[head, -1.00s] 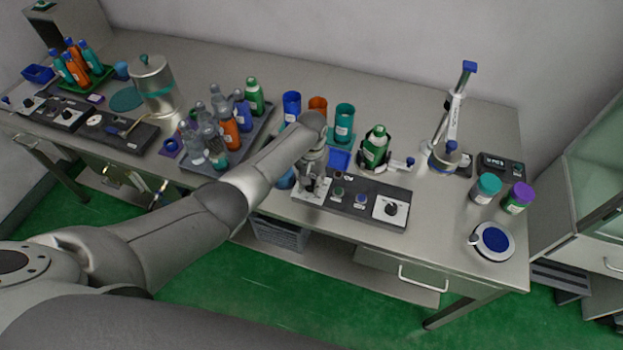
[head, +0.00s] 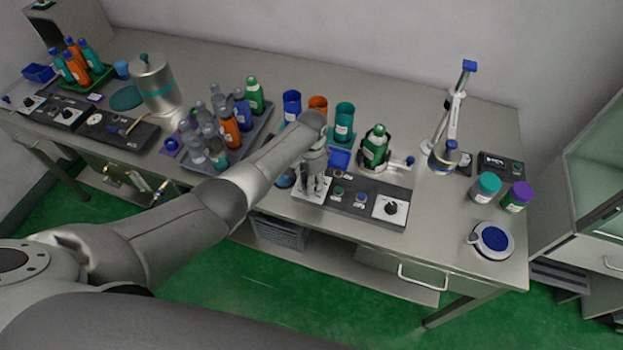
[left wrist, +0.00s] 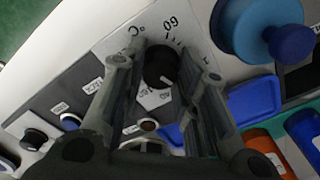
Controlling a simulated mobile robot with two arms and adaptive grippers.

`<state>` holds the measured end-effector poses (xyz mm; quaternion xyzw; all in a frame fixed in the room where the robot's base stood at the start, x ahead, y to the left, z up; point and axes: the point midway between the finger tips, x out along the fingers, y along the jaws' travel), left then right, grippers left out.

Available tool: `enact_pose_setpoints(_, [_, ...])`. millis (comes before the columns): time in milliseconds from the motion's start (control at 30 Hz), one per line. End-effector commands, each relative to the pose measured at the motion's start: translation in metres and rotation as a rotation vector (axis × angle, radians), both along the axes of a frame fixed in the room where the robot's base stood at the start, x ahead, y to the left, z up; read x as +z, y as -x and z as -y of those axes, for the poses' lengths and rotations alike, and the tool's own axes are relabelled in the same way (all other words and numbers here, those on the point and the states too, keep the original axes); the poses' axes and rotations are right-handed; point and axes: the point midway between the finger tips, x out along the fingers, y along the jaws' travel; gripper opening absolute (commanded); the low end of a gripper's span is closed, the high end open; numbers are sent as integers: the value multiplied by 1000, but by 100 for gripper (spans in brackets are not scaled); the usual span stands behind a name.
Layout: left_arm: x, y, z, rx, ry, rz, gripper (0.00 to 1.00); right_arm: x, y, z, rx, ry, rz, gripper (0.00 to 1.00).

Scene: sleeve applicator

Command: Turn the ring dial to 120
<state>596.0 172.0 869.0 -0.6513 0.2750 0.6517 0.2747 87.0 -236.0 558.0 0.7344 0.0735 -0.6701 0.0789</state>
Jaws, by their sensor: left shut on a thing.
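A black round dial (left wrist: 160,66) with a white pointer mark sits on a white plate of the dark control panel (head: 351,206). In the left wrist view a "60" and tick marks show beside it; no 120 mark can be read. My left gripper (head: 316,188) points down over the panel's left end. In the left wrist view its two fingers (left wrist: 160,78) stand on either side of the dial, shut on it. The gripper hides most of the dial in the head view. My right gripper is not in view.
A second black knob (head: 391,208) sits on the panel's right end, with small buttons between. A blue tray (head: 340,159), a green bottle (head: 375,148) in a holder and a teal cup (head: 344,122) stand behind. The front edge of the table is close.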

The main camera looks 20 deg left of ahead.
Motion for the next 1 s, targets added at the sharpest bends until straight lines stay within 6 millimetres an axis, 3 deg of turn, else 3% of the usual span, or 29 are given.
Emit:
enact_pose_setpoints(533, [0, 0, 0, -23, 0, 1, 4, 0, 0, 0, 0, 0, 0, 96])
enact_pose_setpoints(567, [0, 0, 0, -22, 0, 1, 32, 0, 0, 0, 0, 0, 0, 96])
enact_pose_setpoints(700, [0, 0, 0, -22, 0, 1, 50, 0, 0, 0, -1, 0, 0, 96])
enact_pose_setpoints(1000, [0, 0, 0, -22, 0, 1, 51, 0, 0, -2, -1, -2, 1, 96])
